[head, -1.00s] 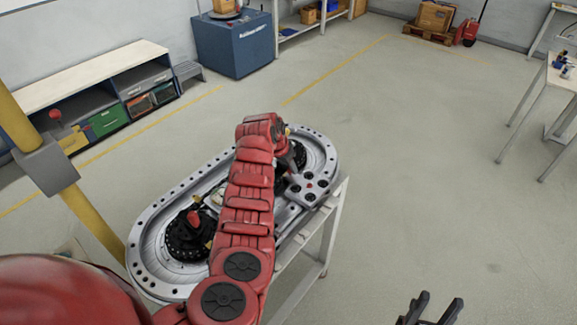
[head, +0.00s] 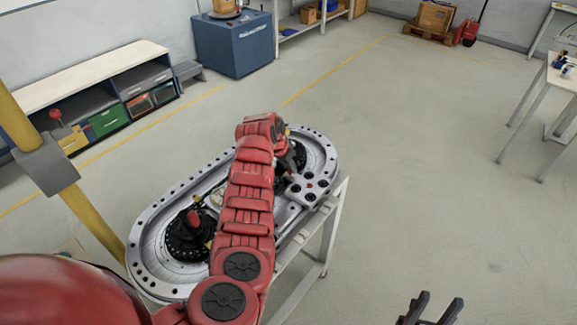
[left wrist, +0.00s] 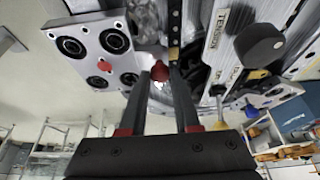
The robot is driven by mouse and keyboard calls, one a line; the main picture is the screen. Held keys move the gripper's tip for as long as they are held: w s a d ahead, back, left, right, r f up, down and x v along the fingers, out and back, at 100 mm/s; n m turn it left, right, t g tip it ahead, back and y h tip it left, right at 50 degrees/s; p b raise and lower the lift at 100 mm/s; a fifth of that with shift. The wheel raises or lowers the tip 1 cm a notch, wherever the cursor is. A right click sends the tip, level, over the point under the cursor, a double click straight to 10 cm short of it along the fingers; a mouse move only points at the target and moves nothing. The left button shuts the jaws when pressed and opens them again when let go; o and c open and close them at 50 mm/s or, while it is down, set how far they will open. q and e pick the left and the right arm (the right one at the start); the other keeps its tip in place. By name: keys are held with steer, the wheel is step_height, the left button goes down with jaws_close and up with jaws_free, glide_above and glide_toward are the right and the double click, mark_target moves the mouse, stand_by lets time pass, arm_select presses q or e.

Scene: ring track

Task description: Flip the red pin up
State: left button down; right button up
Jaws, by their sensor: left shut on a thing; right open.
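The red pin (left wrist: 160,71) shows in the left wrist view as a small rounded red head between the fingertips. My left gripper (left wrist: 162,76) is shut on it, a finger on each side. The pin's lower part is hidden, so its tilt cannot be told. In the head view my left gripper (head: 294,155) is at the far right part of the grey oval ring track (head: 148,240), mostly hidden behind my red arm. My right gripper (head: 432,308) is open and empty at the bottom edge, away from the track.
A plate with several black round holes (head: 308,187) is close beside the left gripper; it also shows in the left wrist view (left wrist: 95,50). A red-handled black wheel (head: 185,242) sits at the track's near left. A yellow post (head: 95,222) stands left.

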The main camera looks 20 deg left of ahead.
stand_by(0.5)
arm_select(q)
steer(key=shift+w+r+b, duration=0.1)
steer(key=shift+r+b, duration=0.1)
steer(key=shift+b, duration=0.3)
steer(key=shift+r+b, duration=0.35)
steer(key=shift+r, duration=0.3)
steer(key=c, duration=0.6)
jaws_free()
steer(key=shift+r, duration=0.1)
